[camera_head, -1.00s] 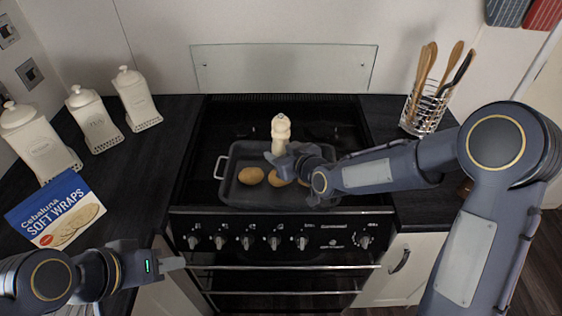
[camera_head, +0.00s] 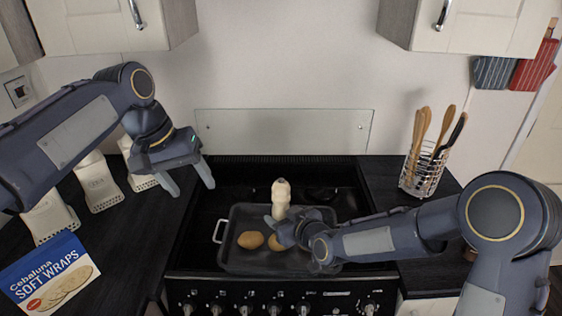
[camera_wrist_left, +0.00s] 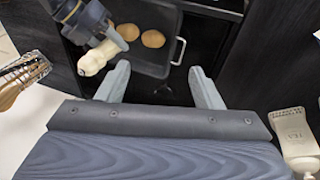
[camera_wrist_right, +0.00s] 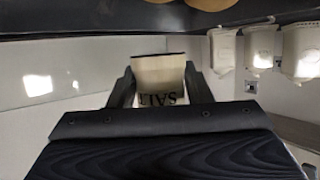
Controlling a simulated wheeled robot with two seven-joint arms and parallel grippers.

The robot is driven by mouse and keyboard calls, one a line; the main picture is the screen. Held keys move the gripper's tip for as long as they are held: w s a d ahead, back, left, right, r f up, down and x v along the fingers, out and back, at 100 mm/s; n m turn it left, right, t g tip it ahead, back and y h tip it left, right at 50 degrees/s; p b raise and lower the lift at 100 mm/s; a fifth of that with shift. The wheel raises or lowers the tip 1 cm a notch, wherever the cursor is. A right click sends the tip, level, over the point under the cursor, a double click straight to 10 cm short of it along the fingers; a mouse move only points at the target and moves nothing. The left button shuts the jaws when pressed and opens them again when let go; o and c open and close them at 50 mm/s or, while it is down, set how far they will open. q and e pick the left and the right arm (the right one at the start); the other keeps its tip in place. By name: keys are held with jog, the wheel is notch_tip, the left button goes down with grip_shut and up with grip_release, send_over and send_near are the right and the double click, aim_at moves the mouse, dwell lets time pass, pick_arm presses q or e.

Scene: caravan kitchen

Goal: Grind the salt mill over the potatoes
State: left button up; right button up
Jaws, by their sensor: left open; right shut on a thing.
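The cream salt mill (camera_head: 281,193) is upright over the back of the dark roasting tray (camera_head: 236,222). My right gripper (camera_head: 277,222) is shut on its lower body; the right wrist view shows the mill (camera_wrist_right: 160,75) with salt lettering between the fingers. Potatoes (camera_head: 251,240) lie in the tray, a second one (camera_head: 275,243) partly behind my right gripper; others may be hidden by the arm. My left gripper (camera_head: 194,188) is open and empty, raised left of the tray. In the left wrist view the mill (camera_wrist_left: 92,62) is beyond the open fingers.
A soft wraps packet (camera_head: 50,275) is at the front left. A wire utensil holder (camera_head: 422,172) stands on the right counter. A glass splashback (camera_head: 285,132) is behind the hob.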

pick_arm(q)
jog(key=w+d+g+y, duration=0.1)
jog(key=w+d, duration=0.6)
jog(key=d, duration=0.1)
jog(key=y, duration=0.2)
send_over(281, 180)
notch_tip(281, 180, down, 2)
jog(key=shift+w+a+f+g, duration=0.1)
jog(key=shift+a+g, duration=0.05)
jog(key=shift+g, duration=0.15)
jog(key=shift+d+f, duration=0.1)
jog(key=shift+d, duration=0.1)
jog(key=shift+f, duration=3.9)
jog(key=shift+c, duration=0.4)
